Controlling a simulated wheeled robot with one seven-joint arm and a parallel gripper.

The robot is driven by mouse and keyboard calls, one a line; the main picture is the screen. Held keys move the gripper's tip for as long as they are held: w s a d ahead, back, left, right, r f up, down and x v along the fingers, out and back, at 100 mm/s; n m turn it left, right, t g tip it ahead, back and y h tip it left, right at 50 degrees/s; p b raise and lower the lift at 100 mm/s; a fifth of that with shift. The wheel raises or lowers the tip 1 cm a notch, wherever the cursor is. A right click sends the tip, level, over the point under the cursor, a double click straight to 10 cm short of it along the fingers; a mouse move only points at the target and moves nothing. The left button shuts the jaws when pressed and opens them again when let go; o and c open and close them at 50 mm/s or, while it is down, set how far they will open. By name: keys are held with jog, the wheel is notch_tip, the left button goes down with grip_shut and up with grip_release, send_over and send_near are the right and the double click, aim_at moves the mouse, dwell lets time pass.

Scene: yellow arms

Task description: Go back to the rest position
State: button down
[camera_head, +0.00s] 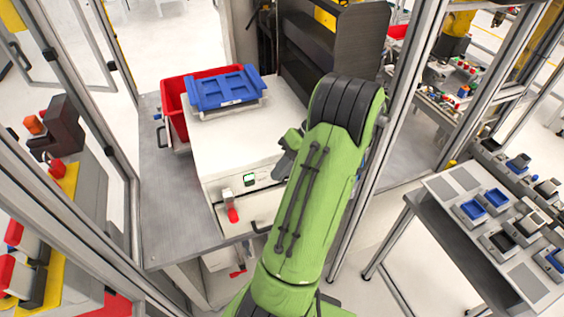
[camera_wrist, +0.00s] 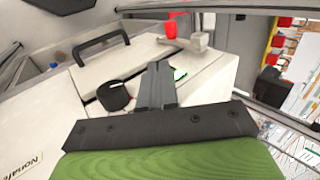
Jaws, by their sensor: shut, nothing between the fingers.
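My gripper (camera_wrist: 159,72) shows in the wrist view with its two grey fingers together and nothing between them. It is over the white machine (camera_wrist: 62,125), apart from the handle as far as I can tell. In the head view my green arm reaches up in front of the right side of the white machine (camera_head: 220,150), and the gripper is mostly hidden behind the arm.
A blue tray (camera_head: 225,88) lies on top of the machine, beside a red bin (camera_head: 178,118). A red knob (camera_head: 232,214) sticks out at the front. Metal frame posts (camera_head: 385,140) stand close right. A table (camera_head: 450,215) with small devices stands further right.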

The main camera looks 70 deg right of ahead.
dwell(0.5)
jog(key=w+a+r+n+g+h+b, duration=0.1)
jog(key=w+a+r+n+h+b, duration=0.15)
jog(key=w+a, duration=0.55)
jog(key=w+a+r+n+g+h+b, duration=0.1)
jog(key=w+a+r+n+g, duration=0.15)
jog(key=w+a, duration=0.55)
jog(key=s+a+f+n+t+h+b, duration=0.1)
jog(key=s+a+n+t+h+b, duration=0.1)
jog(key=s+a, duration=0.9)
jog(key=a+n+t+b, duration=0.1)
jog(key=a+n, duration=0.1)
jog(key=a, duration=0.2)
jog(key=shift+s, duration=0.4)
jog(key=shift+t, duration=0.25)
